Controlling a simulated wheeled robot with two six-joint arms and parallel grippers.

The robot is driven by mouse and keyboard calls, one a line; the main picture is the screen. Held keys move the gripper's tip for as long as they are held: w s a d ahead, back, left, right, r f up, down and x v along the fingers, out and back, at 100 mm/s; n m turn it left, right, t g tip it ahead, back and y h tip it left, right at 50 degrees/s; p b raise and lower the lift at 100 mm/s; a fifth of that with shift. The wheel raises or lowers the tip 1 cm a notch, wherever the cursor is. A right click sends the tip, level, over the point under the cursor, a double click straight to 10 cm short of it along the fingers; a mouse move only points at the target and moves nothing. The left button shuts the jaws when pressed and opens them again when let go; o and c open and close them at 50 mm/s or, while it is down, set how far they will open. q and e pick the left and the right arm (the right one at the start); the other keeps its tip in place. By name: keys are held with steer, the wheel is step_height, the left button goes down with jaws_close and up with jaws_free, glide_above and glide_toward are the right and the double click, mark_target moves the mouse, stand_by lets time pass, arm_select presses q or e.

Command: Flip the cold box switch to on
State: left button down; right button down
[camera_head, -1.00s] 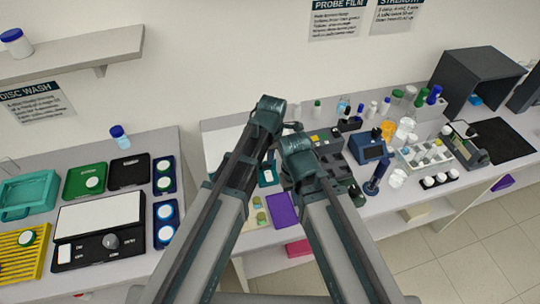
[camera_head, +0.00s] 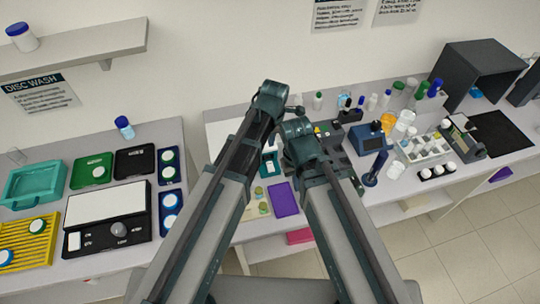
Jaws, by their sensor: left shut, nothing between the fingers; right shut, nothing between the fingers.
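My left gripper (camera_head: 276,92) is shut and empty over the near middle bench. My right gripper (camera_head: 297,113) is shut and empty just below and right of it. Fingertips are mostly hidden by my arms.
Bottles, a blue device (camera_head: 370,138) and a vial rack (camera_head: 425,150) crowd the right bench. A shelf (camera_head: 85,48) juts out at upper left.

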mark_target(269, 163)
arm_select(q)
steer(key=shift+f, duration=0.15)
arm_select(e)
steer(key=shift+f, duration=0.15)
